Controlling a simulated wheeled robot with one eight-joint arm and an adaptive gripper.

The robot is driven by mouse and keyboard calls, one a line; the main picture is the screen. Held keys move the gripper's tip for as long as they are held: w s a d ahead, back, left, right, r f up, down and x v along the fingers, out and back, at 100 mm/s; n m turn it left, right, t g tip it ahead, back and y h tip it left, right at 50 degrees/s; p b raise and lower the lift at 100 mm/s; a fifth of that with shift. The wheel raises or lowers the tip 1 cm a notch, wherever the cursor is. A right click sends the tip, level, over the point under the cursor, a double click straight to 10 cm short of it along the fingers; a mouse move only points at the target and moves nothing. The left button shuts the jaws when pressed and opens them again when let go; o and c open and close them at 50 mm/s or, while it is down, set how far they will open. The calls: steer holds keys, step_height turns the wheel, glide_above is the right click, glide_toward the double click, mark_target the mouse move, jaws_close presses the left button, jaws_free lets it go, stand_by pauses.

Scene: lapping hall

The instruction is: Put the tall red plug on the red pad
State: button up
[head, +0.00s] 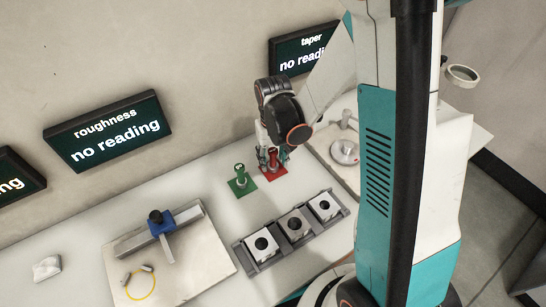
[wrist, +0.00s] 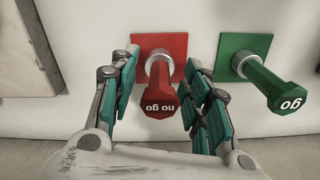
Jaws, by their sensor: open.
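The tall red plug (wrist: 160,93) carries the words "no go" and stands upright on the red pad (wrist: 176,41). In the head view the red plug (head: 273,160) shows partly behind the fingers, above the red pad (head: 271,176). My gripper (wrist: 160,72) is open, with one finger on each side of the plug. A gap shows between the plug and each finger. In the head view my gripper (head: 273,154) is low over the red pad and points down.
A green plug (wrist: 272,85) marked "go" stands on a green pad (wrist: 238,43), right of my gripper. A holder (head: 288,231) with several bored blocks stands in front. A plate (head: 195,262) with a blue-topped tool (head: 160,222) is at left. Wall displays (head: 108,131) hang behind.

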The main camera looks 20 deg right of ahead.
steer(key=shift+r, duration=0.1)
step_height(320, 180, up, 12)
steer(key=p, duration=0.4)
steer(key=shift+s+r, duration=0.15)
steer(key=shift+r, duration=0.3)
steer(key=s+r+t, duration=0.7)
steer(key=s+r, duration=0.6)
steer(key=r, duration=0.1)
steer(key=shift+n, duration=0.3)
